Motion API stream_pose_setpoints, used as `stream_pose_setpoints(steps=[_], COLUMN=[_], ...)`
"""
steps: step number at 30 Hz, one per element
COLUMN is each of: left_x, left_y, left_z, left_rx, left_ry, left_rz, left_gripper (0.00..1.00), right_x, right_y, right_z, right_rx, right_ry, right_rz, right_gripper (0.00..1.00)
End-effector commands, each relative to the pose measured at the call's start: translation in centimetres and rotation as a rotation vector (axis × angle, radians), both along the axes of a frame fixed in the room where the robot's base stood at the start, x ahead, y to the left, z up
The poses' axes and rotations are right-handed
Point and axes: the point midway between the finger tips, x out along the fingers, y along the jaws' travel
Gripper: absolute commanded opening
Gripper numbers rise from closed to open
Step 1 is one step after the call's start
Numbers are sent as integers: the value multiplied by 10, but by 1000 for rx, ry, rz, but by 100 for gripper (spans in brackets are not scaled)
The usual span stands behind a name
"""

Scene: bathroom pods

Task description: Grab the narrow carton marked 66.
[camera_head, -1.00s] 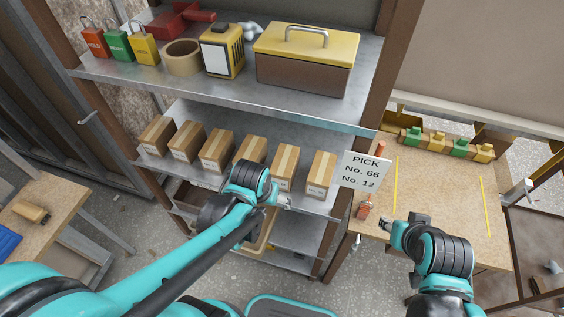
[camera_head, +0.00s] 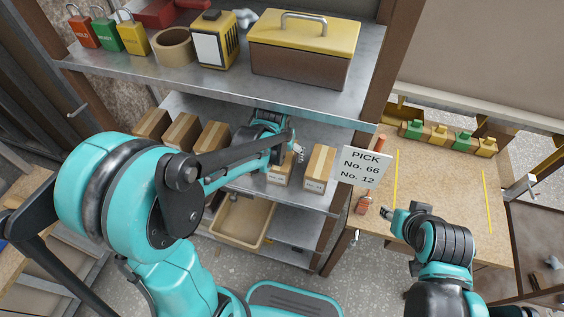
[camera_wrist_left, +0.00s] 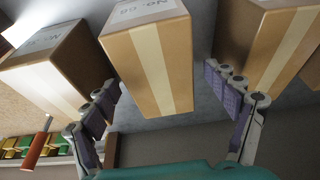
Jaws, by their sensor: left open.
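Several narrow tan cartons with pale tape stand in a row on the middle shelf (camera_head: 232,188). One carton (camera_wrist_left: 150,62) is between the spread fingers of my left gripper (camera_wrist_left: 162,88) in the left wrist view. Its white label starts with "No."; its digits look like 66 but are blurred. In the head view my left gripper (camera_head: 292,146) is at the row, over the carton (camera_head: 280,177) left of the end carton (camera_head: 319,168). It is open, and it and its arm hide part of the row. My right gripper (camera_head: 388,213) is over the wooden table; its opening is unclear.
A sign (camera_head: 362,167) reads "PICK No. 66 No. 12". The upper shelf (camera_head: 225,88) overhangs the cartons and holds a yellow-lidded toolbox (camera_head: 304,50). Neighbouring cartons stand close on both sides. A tan bin (camera_head: 240,222) is below.

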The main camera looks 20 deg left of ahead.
Motion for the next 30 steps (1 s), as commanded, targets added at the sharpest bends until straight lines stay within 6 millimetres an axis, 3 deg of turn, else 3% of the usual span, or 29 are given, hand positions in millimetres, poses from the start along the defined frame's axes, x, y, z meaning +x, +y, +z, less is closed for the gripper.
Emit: stream_pose_setpoints(steps=[1, 3, 8, 30], left_x=[2, 5, 11, 11], left_y=[0, 0, 0, 0], left_z=[-15, -27, -44, -51], left_rx=[0, 0, 0, 0], left_ry=[1, 1, 0, 0], left_rz=[0, 0, 0, 0], left_gripper=[86, 86, 86, 86], right_x=[0, 0, 0, 0], right_y=[0, 0, 0, 0], right_z=[-8, -14, -20, -25], right_rx=[0, 0, 0, 0], right_ry=[0, 0, 0, 0], right_rz=[0, 0, 0, 0], right_gripper=[40, 40, 40, 40])
